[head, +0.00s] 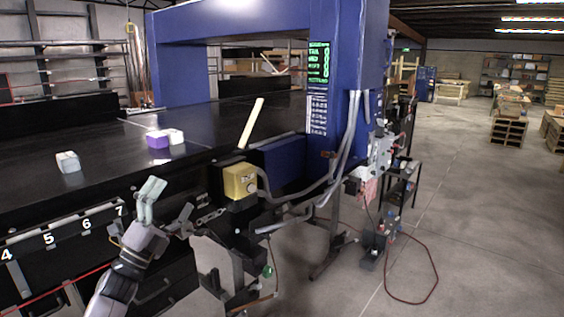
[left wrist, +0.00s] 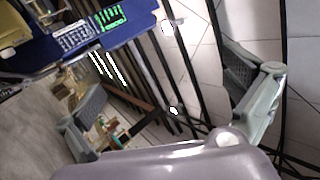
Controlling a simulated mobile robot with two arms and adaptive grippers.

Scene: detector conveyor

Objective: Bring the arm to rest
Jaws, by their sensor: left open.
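My left arm reaches up from the bottom left of the head view, beside the front edge of the black conveyor (head: 110,145). My left gripper (head: 170,198) is at its end, with its two pale fingers spread apart and nothing between them. The left wrist view also shows the gripper (left wrist: 165,85) with its fingers wide apart and empty. My right gripper is not in view.
A white block (head: 68,162), a purple block (head: 157,140) and another white block (head: 175,136) lie on the conveyor. A yellow box (head: 240,180) stands right of my gripper, below the blue detector frame (head: 180,55). Open floor (head: 470,220) is on the right.

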